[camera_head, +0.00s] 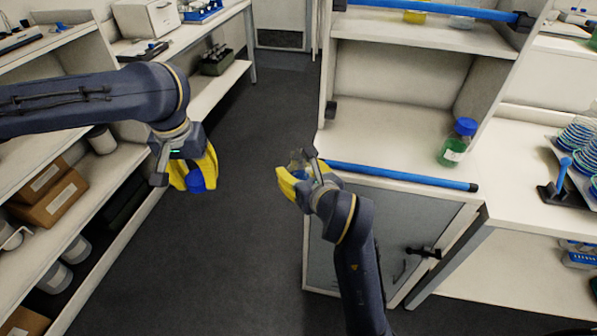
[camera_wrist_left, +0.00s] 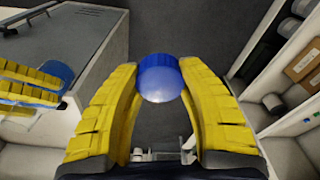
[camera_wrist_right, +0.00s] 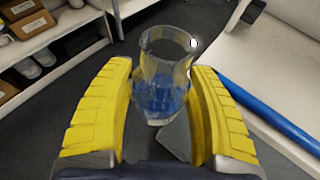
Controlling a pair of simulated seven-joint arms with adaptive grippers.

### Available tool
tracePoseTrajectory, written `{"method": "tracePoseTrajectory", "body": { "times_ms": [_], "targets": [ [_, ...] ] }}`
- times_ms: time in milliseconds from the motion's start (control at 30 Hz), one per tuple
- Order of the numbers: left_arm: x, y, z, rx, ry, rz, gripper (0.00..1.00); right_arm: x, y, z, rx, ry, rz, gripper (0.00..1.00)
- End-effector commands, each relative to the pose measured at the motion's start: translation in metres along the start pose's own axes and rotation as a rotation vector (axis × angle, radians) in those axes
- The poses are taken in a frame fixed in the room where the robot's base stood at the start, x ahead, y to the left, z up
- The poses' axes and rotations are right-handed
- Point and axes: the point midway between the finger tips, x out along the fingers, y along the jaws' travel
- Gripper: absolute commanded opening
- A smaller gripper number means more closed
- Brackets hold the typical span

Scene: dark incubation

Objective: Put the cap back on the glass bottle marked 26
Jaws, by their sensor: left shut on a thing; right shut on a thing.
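The blue cap (camera_wrist_left: 160,78) is between the yellow fingers of my left gripper (camera_wrist_left: 157,88), which is shut on it; it also shows in the head view (camera_head: 197,181). My right gripper (camera_wrist_right: 163,95) is shut on an uncapped clear glass bottle (camera_wrist_right: 164,70) with blue liquid low inside. In the head view the right gripper (camera_head: 295,175) holds the bottle over the floor in front of the cabinet, to the right of the left gripper and apart from it. The bottle's open mouth faces upward in the right wrist view. I cannot read a number on it.
A blue bar (camera_head: 400,175) runs along the cabinet's front edge. Shelves with cardboard boxes (camera_head: 50,195) are at left. The space between the grippers is free.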

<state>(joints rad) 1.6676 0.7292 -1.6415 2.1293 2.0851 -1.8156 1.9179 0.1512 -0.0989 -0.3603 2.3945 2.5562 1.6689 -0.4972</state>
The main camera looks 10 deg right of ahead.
Motion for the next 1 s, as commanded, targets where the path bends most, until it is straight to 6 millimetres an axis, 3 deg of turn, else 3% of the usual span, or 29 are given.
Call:
{"method": "tracePoseTrajectory", "body": {
  "times_ms": [300, 600, 800, 1000],
  "targets": [
    [-0.040, 0.093, -0.035, 0.089, -0.003, 0.009, 0.24, 0.000, 0.000, 0.001, 0.000, -0.003, 0.000, 0.10],
    [-0.071, 0.175, -0.049, 0.113, -0.008, 0.010, 0.24, 0.000, 0.000, 0.001, 0.000, -0.003, 0.000, 0.10],
    [-0.084, 0.211, -0.051, 0.101, -0.011, 0.008, 0.24, 0.000, 0.000, 0.001, 0.000, -0.003, 0.000, 0.10],
    [-0.088, 0.227, -0.055, 0.060, -0.016, 0.004, 0.24, 0.000, 0.000, 0.001, 0.000, -0.003, 0.000, 0.10]
  ]
}}
